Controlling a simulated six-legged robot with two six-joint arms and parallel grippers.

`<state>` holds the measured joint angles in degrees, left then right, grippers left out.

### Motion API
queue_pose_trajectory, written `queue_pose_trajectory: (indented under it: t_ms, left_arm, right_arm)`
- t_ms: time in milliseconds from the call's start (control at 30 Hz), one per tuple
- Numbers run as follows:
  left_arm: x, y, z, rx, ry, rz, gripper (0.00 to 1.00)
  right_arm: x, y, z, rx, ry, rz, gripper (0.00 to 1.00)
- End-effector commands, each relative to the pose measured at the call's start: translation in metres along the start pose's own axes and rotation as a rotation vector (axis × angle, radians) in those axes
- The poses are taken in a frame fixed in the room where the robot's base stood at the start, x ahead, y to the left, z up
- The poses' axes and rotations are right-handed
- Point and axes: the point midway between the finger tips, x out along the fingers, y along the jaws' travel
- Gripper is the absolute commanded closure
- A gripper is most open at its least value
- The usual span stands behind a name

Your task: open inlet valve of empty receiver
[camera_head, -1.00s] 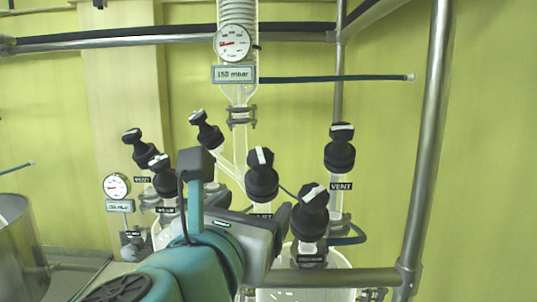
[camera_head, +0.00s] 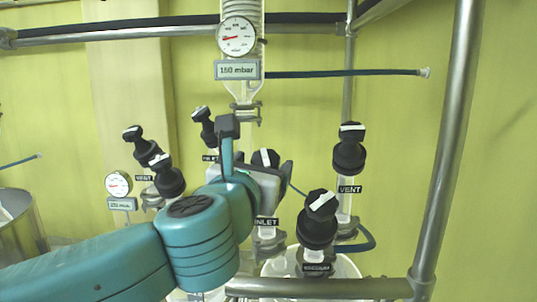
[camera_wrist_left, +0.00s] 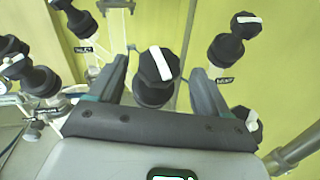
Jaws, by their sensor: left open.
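The black inlet valve knob (camera_head: 265,158), with a white bar on top, stands above an INLET label (camera_head: 265,222). My left gripper (camera_head: 272,168) reaches it from the left and hides most of it. In the left wrist view the knob (camera_wrist_left: 156,74) sits between the two open fingers of my left gripper (camera_wrist_left: 160,82), with gaps on both sides; its white bar lies slightly tilted from the pointing direction. The receiver's glass vessel (camera_head: 350,264) is below, mostly hidden; I cannot tell its contents. My right gripper is not in view.
A VENT valve (camera_head: 350,150) and a lower valve (camera_head: 318,220) stand close on the right. Several similar knobs stand on the left, including one above a VENT label (camera_head: 139,143). A gauge reading 150 mbar (camera_head: 237,70) hangs above. Metal rails (camera_head: 446,150) frame the right.

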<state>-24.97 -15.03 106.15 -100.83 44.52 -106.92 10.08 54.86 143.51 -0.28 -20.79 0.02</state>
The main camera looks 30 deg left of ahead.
Motion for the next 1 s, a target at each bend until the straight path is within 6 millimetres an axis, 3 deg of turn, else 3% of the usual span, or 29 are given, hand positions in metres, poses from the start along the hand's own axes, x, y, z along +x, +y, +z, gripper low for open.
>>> queue_pose_trajectory:
  t_ms: [100, 300, 633, 800, 1000]
  left_arm:
    - [0.025, 0.000, 0.000, 0.003, 0.004, 0.003, 0.22]
    - [0.047, 0.000, 0.000, 0.001, 0.001, 0.000, 0.22]
    - [0.051, 0.000, 0.000, 0.000, 0.000, 0.000, 0.22]
    - [0.051, 0.000, 0.000, 0.000, 0.000, 0.000, 0.73]
    - [0.051, -0.001, 0.000, -0.002, 0.000, 0.004, 0.73]
  right_arm:
    - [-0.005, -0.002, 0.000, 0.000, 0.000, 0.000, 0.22]
    - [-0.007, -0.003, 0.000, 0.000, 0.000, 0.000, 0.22]
    - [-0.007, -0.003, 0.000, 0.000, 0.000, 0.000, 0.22]
    - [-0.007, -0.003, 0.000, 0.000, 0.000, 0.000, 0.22]
    - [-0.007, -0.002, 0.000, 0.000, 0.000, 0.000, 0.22]
